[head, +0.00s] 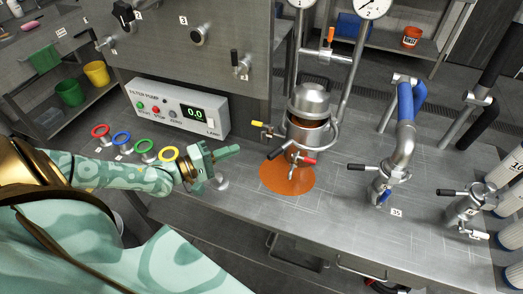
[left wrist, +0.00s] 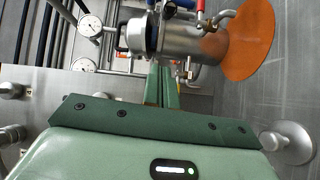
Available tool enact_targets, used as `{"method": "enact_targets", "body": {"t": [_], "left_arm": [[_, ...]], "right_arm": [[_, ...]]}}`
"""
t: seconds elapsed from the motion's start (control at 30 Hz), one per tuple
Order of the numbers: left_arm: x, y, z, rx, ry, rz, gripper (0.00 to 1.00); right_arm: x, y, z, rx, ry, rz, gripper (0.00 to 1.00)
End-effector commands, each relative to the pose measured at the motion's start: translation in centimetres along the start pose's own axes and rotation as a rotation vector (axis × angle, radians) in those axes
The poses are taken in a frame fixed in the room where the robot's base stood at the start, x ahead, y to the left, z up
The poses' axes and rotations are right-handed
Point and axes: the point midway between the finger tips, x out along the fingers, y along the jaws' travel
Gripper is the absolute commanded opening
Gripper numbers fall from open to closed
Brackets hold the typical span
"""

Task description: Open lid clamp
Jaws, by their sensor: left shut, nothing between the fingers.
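A small steel jacketed vessel (head: 304,133) with a domed lid (head: 310,98) stands on the steel bench, above an orange round patch (head: 287,176). It also shows sideways in the left wrist view (left wrist: 205,43), with its lid end to the left. A band runs around the vessel below the lid; I cannot tell clearly which part is the lid clamp. My left gripper (head: 236,150) is shut and empty, left of the vessel and apart from it. Its green fingers (left wrist: 164,88) point toward the vessel in the left wrist view. My right gripper is not in view.
Yellow-handled (head: 257,124) and red-handled (head: 303,160) valves stick out from the vessel. A filter pump box (head: 178,108) and coloured rings (head: 122,138) stand behind my left arm. A blue-sleeved pipe (head: 405,102) stands to the right. Bare bench lies in front of the orange patch.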

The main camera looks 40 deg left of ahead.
Motion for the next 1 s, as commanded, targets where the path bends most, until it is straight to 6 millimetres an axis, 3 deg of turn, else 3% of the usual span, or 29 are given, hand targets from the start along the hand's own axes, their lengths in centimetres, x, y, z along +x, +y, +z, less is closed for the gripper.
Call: {"method": "enact_targets", "body": {"t": [0.33, 0.6, 1.0], "left_arm": [[7.3, 0.0, 0.2, -0.002, 0.001, 0.004, 0.0], [7.8, 0.1, 3.5, -0.001, 0.001, 0.0, 0.0], [7.8, 0.0, 3.9, 0.002, 0.001, 0.0, 0.0]], "right_arm": [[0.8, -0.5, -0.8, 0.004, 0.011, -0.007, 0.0], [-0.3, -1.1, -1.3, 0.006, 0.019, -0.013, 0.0], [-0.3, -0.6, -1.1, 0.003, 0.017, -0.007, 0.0]]}}
